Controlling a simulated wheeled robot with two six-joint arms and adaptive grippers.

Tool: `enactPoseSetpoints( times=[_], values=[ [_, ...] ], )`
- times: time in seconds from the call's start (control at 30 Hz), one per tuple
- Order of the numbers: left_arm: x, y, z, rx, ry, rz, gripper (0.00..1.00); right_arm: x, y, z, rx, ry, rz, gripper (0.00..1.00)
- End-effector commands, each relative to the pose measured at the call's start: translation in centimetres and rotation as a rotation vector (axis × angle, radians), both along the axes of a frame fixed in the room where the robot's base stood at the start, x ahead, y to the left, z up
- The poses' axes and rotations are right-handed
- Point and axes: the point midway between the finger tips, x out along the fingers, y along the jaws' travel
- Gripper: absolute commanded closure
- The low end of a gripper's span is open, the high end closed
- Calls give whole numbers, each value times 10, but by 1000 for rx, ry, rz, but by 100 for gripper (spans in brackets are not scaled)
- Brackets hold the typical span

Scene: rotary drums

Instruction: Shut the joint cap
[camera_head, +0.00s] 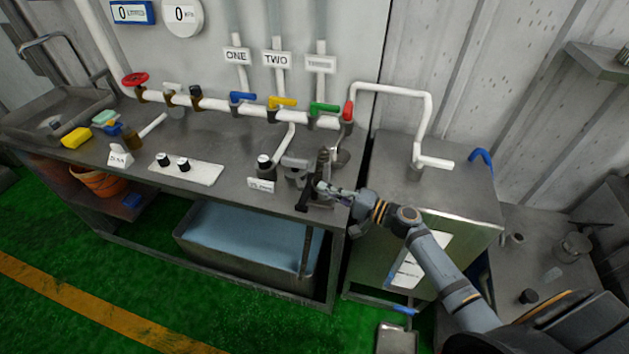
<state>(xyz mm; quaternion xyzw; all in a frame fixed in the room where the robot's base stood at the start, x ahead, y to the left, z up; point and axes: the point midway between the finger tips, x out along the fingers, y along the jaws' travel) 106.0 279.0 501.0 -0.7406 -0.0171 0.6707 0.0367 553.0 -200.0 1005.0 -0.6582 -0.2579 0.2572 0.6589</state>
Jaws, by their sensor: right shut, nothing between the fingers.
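A dark metal fixture (323,163) with an upright part stands near the right end of the workbench. A grey block-like piece (295,168) sits just left of it. I cannot tell which small part here is the joint cap, or whether it is open. My right arm reaches in from the lower right. My right gripper (326,190) is shut and empty at the front of the dark fixture, and it hides part of it. Whether the fingers touch the fixture is unclear. My left gripper is not in view.
White pipes with blue, yellow and green valve handles (325,108) run above the workbench (215,145). A small label (261,185) and a white knob panel (186,168) lie left of the fixture. A metal cabinet (455,200) stands close on the right.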

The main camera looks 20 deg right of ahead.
Motion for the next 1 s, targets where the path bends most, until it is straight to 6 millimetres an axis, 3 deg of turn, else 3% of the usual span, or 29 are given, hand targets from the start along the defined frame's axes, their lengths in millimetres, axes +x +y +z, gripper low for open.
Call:
enactPoseSetpoints(
  times=[0.03,0.3,0.77,1.0],
  values=[
    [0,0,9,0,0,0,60,8,7,6,5,-1,-2,100],
    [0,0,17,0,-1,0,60,28,26,1,-1,1,0,100],
    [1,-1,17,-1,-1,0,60,28,28,0,-1,1,-5,100],
    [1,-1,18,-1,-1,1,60,25,39,0,2,2,-83,100]
  ],
)
